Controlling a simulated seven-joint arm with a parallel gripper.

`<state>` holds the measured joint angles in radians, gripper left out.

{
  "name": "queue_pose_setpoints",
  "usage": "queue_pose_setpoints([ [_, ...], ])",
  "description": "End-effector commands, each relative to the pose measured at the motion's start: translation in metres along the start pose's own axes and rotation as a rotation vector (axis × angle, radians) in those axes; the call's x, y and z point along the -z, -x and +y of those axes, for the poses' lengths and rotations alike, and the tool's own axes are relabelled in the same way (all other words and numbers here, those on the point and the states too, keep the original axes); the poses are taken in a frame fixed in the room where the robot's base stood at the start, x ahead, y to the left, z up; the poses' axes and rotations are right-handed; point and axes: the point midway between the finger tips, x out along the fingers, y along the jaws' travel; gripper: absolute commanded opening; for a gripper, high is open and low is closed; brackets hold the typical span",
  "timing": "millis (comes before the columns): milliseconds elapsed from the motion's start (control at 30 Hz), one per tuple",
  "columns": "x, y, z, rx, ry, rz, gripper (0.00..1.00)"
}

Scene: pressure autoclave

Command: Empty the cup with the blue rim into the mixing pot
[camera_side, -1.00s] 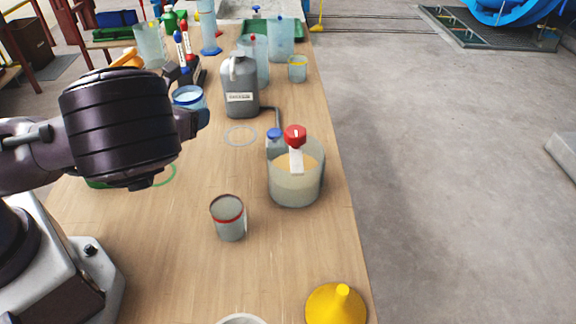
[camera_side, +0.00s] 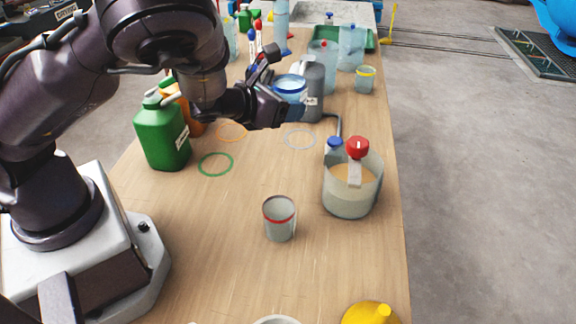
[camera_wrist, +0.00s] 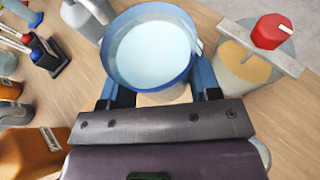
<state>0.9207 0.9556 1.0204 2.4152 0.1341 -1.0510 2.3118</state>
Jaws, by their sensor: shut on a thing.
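My gripper (camera_side: 283,108) is shut on the cup with the blue rim (camera_side: 290,88), holding it roughly upright above the table. In the wrist view the cup (camera_wrist: 150,50) sits between the two blue fingers (camera_wrist: 158,88), with a pale blue content inside. The mixing pot (camera_side: 350,200) is a translucent vessel partly filled with tan material. A bar with a red knob (camera_side: 357,147) lies across its top. The pot stands right of and nearer the side camera than the cup; it also shows at the right of the wrist view (camera_wrist: 237,70).
A grey jug (camera_side: 312,82) stands just behind the cup. A red-rimmed cup (camera_side: 279,222) stands left of and in front of the pot. A green bottle (camera_side: 163,138) is at left, a yellow-rimmed cup (camera_side: 365,80) at back right, a yellow funnel (camera_side: 370,314) in front.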

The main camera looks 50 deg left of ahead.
Motion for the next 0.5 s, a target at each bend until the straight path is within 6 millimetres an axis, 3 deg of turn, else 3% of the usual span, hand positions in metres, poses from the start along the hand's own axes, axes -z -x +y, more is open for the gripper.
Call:
queue_pose_setpoints([
  [33,-0.014,0.001,-0.006,0.028,-0.002,-0.010,0.26],
  [200,-0.040,0.004,-0.016,0.063,-0.023,-0.006,0.26],
  [500,-0.061,0.010,-0.017,0.059,-0.023,-0.005,0.26],
])
